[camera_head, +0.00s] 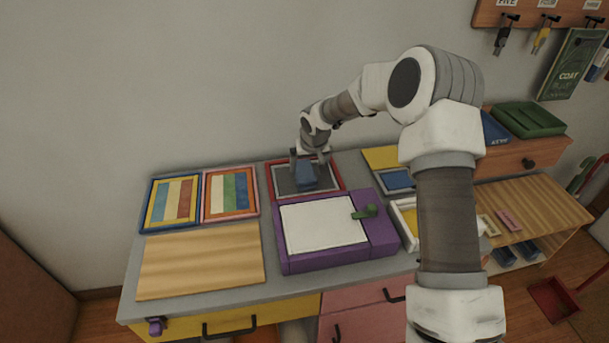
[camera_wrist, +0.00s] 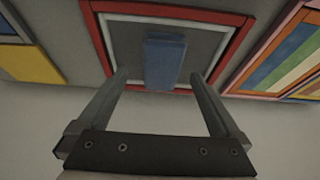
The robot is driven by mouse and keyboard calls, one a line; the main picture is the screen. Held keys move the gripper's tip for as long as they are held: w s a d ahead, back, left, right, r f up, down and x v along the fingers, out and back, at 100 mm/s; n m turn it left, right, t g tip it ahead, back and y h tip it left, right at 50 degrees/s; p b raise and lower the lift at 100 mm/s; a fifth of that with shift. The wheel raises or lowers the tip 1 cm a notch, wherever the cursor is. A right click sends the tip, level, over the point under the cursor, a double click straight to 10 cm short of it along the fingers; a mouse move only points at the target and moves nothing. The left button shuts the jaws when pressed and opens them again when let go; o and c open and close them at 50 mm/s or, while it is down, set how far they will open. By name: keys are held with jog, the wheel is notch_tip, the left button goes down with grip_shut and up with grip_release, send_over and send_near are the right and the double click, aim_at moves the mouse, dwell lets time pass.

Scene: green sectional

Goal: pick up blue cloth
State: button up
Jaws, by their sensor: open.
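The blue cloth (camera_head: 306,175) is a small blue block-like piece on a grey panel inside a red-framed tray (camera_head: 333,187) at the back of the desk. In the wrist view the cloth (camera_wrist: 164,62) lies ahead of the fingers, between their lines, on the grey panel inside the red frame (camera_wrist: 100,42). My gripper (camera_head: 309,157) is over the tray, pointing down, with a finger on either side of the cloth. In the wrist view my gripper (camera_wrist: 160,85) is open, its fingers wide apart and nothing held. Whether a finger touches the cloth cannot be told.
Two striped framed panels (camera_head: 201,196) lie left of the tray. A purple-framed white board (camera_head: 322,225) with a green handle is in front. A wooden board (camera_head: 201,262) lies front left. A blue-and-yellow panel (camera_head: 397,180) lies to the right. The wall is close behind.

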aim_at(306, 174)
jog(key=x, duration=0.5)
jog(key=shift+a+f, duration=0.1)
jog(key=shift+a, duration=0.2)
jog(key=c, duration=1.3)
